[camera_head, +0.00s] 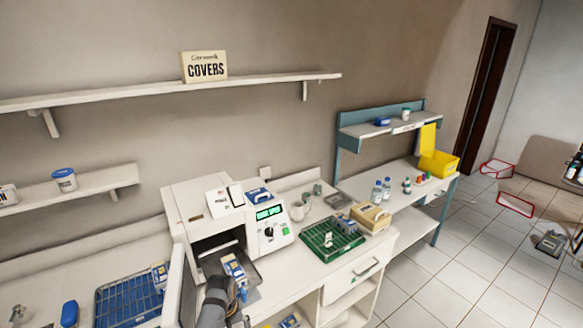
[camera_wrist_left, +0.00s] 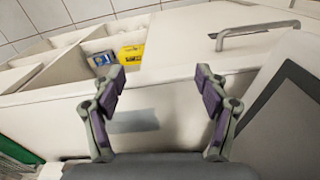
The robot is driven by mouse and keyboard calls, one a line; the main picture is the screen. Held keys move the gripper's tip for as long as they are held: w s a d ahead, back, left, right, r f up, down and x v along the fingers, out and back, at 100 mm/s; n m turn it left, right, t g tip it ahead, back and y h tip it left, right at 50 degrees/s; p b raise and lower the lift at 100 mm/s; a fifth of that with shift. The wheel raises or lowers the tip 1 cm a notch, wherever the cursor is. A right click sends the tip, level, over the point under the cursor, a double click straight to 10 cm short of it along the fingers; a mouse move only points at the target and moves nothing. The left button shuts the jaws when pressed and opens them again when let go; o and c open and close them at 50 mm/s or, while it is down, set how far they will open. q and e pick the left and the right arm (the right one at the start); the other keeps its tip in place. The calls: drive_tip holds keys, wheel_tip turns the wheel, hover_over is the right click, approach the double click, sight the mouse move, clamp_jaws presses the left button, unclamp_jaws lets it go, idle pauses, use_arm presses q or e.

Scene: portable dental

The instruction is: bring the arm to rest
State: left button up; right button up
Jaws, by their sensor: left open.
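My left arm (camera_head: 213,306) comes up from the bottom edge of the head view, in front of the white bench. It stands beside the open white machine's pulled-out tray. In the left wrist view my left gripper (camera_wrist_left: 160,76) is open, with nothing between its purple-padded fingers. It faces a pale bench front with a bar handle (camera_wrist_left: 256,31) and open compartments. I cannot tell whether the fingers touch it. My right gripper is in neither view.
The white machine (camera_head: 268,235) has blue and white packets (camera_head: 233,268) on its tray. A blue rack (camera_head: 130,300) lies left and a green tray (camera_head: 331,240) right. A yellow bin (camera_head: 438,163) stands further right. The tiled floor (camera_head: 470,270) has free room.

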use_arm(q)
drive_tip(key=s+a+f+m+b, duration=0.1)
drive_tip(key=s+f+b, duration=0.1)
drive_tip(key=s+f, duration=0.5)
drive_tip(key=s+a+f+m+b, duration=0.1)
drive_tip(key=s+a+f, duration=0.15)
drive_tip(key=f, duration=0.75)
drive_tip(key=s+f+b, duration=0.2)
drive_tip(key=s+f, duration=0.3)
drive_tip(key=f, duration=0.4)
drive_tip(key=s+a+f+m+b, duration=0.1)
drive_tip(key=s+a+f, duration=0.1)
drive_tip(key=s+f, duration=0.3)
drive_tip(key=s+a+f+m+b, duration=0.1)
drive_tip(key=s+f, duration=0.4)
drive_tip(key=s, duration=0.8)
drive_tip(key=s+a+f+m+b, duration=0.1)
drive_tip(key=s+f, duration=0.4)
drive_tip(key=s, duration=0.5)
drive_tip(key=a+b, duration=0.1)
drive_tip(key=a, duration=0.1)
drive_tip(key=shift+a+f+t+y, duration=0.3)
drive_tip(key=shift+t, duration=0.1)
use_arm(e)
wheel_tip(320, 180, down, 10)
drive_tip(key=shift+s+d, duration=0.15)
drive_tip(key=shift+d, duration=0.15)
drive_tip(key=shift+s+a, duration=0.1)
